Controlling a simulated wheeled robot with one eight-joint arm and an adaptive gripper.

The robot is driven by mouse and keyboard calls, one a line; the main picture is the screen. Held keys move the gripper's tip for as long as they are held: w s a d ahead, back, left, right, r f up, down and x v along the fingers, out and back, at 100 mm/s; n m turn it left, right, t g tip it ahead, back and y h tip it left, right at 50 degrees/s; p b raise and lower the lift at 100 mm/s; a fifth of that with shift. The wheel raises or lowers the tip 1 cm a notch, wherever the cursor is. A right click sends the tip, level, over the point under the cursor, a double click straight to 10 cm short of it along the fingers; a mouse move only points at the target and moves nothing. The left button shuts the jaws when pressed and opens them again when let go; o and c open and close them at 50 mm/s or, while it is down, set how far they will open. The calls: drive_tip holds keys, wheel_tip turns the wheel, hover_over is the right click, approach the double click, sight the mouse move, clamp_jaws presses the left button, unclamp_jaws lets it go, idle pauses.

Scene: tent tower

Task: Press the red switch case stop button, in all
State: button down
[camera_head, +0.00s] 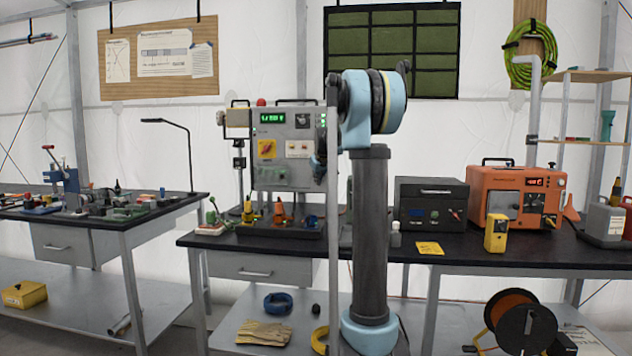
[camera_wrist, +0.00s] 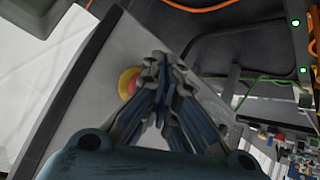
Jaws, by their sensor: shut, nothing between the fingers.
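The red stop button (camera_wrist: 126,84) sits on a yellow collar on a grey panel in the wrist view. It is partly covered by my fingers. My gripper (camera_wrist: 160,62) is shut and empty, with its dark fingertips overlapping the right edge of the button in that view. I cannot tell whether they touch it.
Right of my arm on the bench (camera_head: 470,258) stand a dark box (camera_head: 432,204), an orange unit (camera_head: 503,198) and a yellow meter (camera_head: 496,232). Orange and green cables run near the gripper in the wrist view. A lamp (camera_head: 178,135) stands on the left bench.

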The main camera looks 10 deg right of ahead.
drive_tip(key=shift+w+d, duration=0.2)
drive_tip(key=shift+w, duration=0.35)
idle(0.7)
drive_tip(key=shift+s, duration=0.1)
drive_tip(key=shift+s+a, duration=0.3)
drive_tip(key=shift+s, duration=0.55)
drive_tip(key=shift+s, duration=0.1)
drive_tip(key=s, duration=0.1)
drive_tip(key=s+a, duration=0.1)
drive_tip(key=s, duration=0.2)
drive_tip(key=shift+s+a, duration=0.3)
idle(0.7)
